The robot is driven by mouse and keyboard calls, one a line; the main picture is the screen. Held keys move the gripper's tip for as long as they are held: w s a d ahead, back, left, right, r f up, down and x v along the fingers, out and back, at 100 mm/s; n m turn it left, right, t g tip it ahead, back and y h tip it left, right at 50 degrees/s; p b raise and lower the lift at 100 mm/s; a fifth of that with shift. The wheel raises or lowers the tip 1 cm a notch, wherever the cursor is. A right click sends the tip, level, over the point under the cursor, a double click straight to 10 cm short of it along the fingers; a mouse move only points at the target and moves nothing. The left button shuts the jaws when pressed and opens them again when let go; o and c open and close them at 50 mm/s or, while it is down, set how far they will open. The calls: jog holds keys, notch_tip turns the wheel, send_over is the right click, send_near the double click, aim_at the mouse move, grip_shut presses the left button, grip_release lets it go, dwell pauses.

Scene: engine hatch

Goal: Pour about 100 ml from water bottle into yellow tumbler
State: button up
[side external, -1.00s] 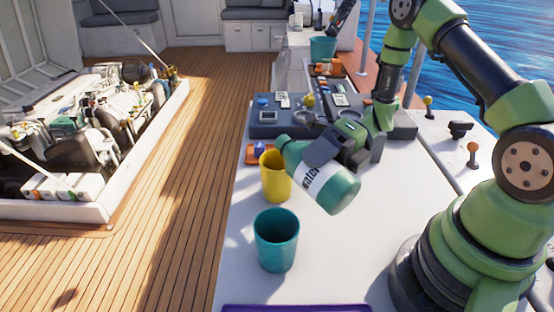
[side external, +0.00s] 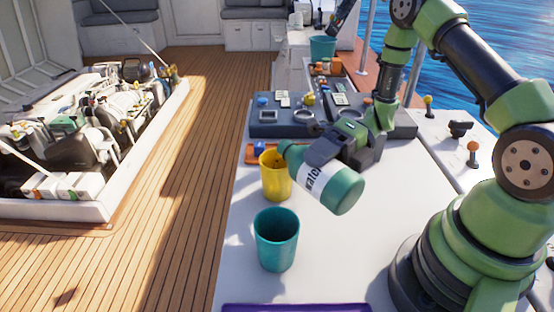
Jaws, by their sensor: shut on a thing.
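The yellow tumbler (side external: 274,181) stands upright on the counter, just left of the bottle. Its inside is mostly in shadow, so its water level cannot be told. No stream of water can be made out.
A teal tumbler (side external: 277,243) stands upright nearer the camera. A grey panel (side external: 265,129) with instruments lies behind. A purple edge (side external: 300,308) shows in front. The open engine hatch (side external: 95,209) is at left.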

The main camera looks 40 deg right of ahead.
jog(key=shift+s, duration=0.15)
dwell(0.3)
jog(key=shift+r+m+p, duration=0.35)
jog(key=shift+m+p, duration=0.05)
jog(key=shift+p, duration=0.05)
dwell(0.9)
jog(key=shift+s+f+n+t, duration=0.2)
jog(key=shift+f+n+t, duration=0.3)
jog(key=shift+n, duration=0.6)
jog(key=shift+s+a+f+n, duration=0.15)
jog(key=shift+f+n, duration=0.15)
jog(key=shift+f, duration=0.3)
jog(key=shift+s+d+f+n, duration=0.1)
jog(key=shift+f+n, duration=0.2)
jog(key=shift+f, duration=0.3)
jog(key=shift+w+r+n, duration=0.1)
jog(key=shift+n, duration=0.2)
jog(key=shift+t, duration=0.3)
